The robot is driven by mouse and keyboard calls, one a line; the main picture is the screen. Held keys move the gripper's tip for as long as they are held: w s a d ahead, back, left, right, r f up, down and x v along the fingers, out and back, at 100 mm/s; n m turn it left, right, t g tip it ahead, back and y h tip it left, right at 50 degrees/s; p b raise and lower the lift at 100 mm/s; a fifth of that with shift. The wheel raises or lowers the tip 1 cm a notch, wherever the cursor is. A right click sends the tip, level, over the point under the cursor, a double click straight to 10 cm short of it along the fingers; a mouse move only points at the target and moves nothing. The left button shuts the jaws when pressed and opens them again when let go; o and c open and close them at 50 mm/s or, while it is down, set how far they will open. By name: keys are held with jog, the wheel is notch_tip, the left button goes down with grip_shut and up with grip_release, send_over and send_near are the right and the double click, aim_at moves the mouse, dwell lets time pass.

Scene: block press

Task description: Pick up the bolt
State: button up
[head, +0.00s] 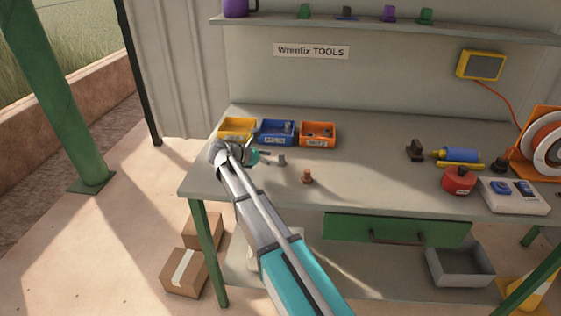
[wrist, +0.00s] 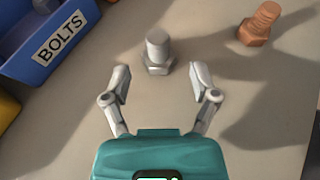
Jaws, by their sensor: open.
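A grey bolt (wrist: 157,52) stands upright on its hexagonal head on the bench, shank up. It also shows in the head view (head: 282,160). A copper-coloured bolt (wrist: 260,24) stands on its head to the right, and in the head view (head: 307,177) it is nearer the bench's front edge. My gripper (wrist: 160,70) is open and empty. Its two fingertips are on either side of the line to the grey bolt, which is just beyond them. In the head view my gripper (head: 270,157) is close to the left of the grey bolt.
A blue bin labelled BOLTS (wrist: 60,38) is at the wrist view's upper left. In the head view it stands between a yellow bin (head: 237,121) and an orange bin (head: 318,126). The bench right of the copper-coloured bolt is clear up to a dark object (head: 415,150).

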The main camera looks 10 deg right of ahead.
aim_at(279, 158)
jog(key=shift+b+x, duration=0.65)
jog(key=shift+x, duration=1.55)
jog(key=shift+w+r, duration=0.1)
jog(key=shift+r, duration=0.05)
grip_shut()
